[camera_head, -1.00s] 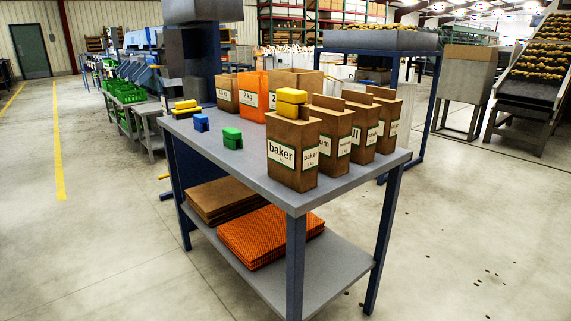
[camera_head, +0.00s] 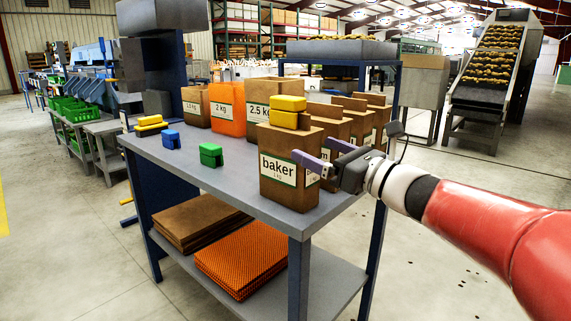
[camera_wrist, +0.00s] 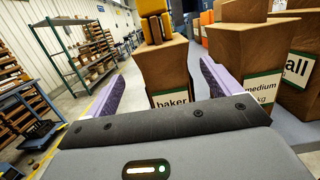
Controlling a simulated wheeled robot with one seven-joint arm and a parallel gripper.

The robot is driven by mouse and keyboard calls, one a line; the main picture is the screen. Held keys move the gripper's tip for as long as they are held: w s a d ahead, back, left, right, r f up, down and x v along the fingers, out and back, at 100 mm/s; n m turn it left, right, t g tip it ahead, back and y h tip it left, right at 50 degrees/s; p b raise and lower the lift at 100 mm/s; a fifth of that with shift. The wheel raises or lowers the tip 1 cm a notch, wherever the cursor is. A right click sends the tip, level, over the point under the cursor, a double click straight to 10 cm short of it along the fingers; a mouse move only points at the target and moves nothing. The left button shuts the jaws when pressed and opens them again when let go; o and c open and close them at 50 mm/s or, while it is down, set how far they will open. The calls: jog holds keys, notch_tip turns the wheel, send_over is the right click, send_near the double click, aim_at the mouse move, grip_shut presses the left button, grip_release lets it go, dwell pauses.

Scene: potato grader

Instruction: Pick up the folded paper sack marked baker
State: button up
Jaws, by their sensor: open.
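The brown paper sack marked baker (camera_head: 281,190) stands upright at the near right corner of the table, with yellow blocks (camera_head: 288,111) at its top. My gripper (camera_head: 318,158) is open at the sack's right side in the head view. In the wrist view the baker sack (camera_wrist: 168,72) is ahead, between my two purple fingers (camera_wrist: 160,85). I cannot tell whether the fingers touch it. The lower part of the sack is hidden by my gripper there.
A sack marked medium (camera_wrist: 240,60) stands close to the right in the wrist view. Green (camera_head: 211,155) and blue (camera_head: 171,140) blocks lie on the grey table (camera_head: 215,180). Sacks marked by weight, one orange (camera_head: 228,108), stand behind. The table's left front is clear.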

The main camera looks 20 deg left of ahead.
jog(key=x, duration=0.3)
jog(key=p+x, duration=0.1)
jog(key=x, duration=0.3)
jog(key=shift+w+a+r+p, duration=0.1)
jog(key=shift+w+a+p, duration=0.05)
jog(key=shift+w+p, duration=0.2)
grip_shut()
jog(key=shift+r, duration=0.15)
